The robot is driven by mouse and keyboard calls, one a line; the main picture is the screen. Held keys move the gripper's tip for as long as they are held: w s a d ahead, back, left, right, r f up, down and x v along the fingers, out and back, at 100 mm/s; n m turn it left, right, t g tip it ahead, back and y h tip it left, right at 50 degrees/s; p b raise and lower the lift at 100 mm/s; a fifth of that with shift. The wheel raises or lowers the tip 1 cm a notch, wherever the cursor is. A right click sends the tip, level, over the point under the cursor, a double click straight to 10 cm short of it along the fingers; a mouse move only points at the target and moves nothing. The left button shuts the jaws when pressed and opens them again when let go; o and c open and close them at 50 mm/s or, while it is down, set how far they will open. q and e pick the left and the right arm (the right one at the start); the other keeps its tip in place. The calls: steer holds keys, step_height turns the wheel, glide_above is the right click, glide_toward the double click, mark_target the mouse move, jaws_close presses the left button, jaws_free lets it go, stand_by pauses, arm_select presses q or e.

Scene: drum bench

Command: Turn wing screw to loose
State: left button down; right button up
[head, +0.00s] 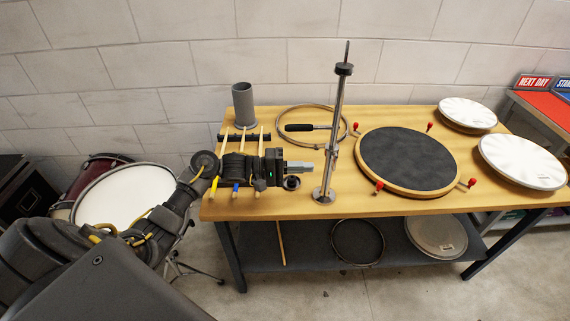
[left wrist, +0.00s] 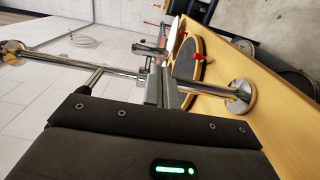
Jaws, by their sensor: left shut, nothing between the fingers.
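A chrome stand (head: 333,135) rises from a round base on the wooden bench, with a dark fitting near its top. It lies sideways in the left wrist view (left wrist: 70,62). The wing screw is too small to make out clearly; a small metal piece (left wrist: 146,50) juts from the middle of the post in the left wrist view. My left gripper (head: 309,167) points right, just left of the lower post. Its fingers (left wrist: 160,82) are together and empty, close to the post; I cannot tell whether they touch it. My right gripper is not in view.
A black drum pad (head: 408,158) with red-tipped clamps lies right of the stand. A hoop (head: 290,113) and black-handled tool (head: 300,127) lie behind. Drumsticks (head: 241,138) lie under my left arm, near a grey cup (head: 243,105). White drumheads (head: 521,159) sit at right.

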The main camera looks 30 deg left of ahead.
mark_target(332, 167)
arm_select(q)
steer(key=shift+p+x, duration=0.5)
steer(key=shift+x, duration=1.9)
steer(key=shift+f, duration=0.1)
steer(key=shift+h+b, duration=0.3)
steer(key=shift+b, duration=0.05)
